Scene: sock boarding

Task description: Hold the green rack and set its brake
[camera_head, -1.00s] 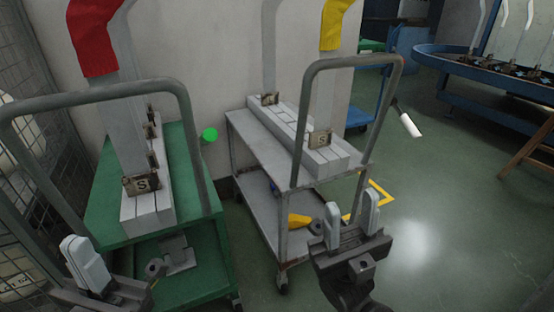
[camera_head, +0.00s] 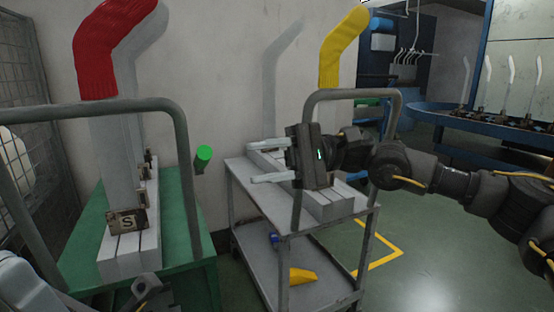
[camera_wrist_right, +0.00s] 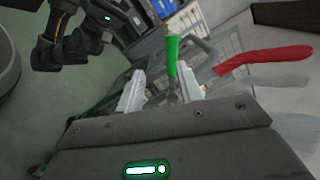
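The green rack (camera_head: 188,219) stands at the left in the head view, with a grey tube push handle (camera_head: 187,165). A green-gripped lever (camera_head: 204,157) sticks up at its right side. The lever also shows in the right wrist view (camera_wrist_right: 172,55), beyond and between the fingertips. My right gripper (camera_head: 256,162) is open and empty, its fingers pointing left towards the lever, with a gap between. My left gripper is cut off at the bottom left; one pale finger (camera_head: 22,284) shows, and its opening cannot be told.
A red sock (camera_head: 108,48) sits on a board on the green rack. A grey cart (camera_head: 240,172) with a yellow sock (camera_head: 343,48) stands just right of it, partly behind my right arm. A wire cage (camera_head: 35,130) borders the left. Open floor lies at the right.

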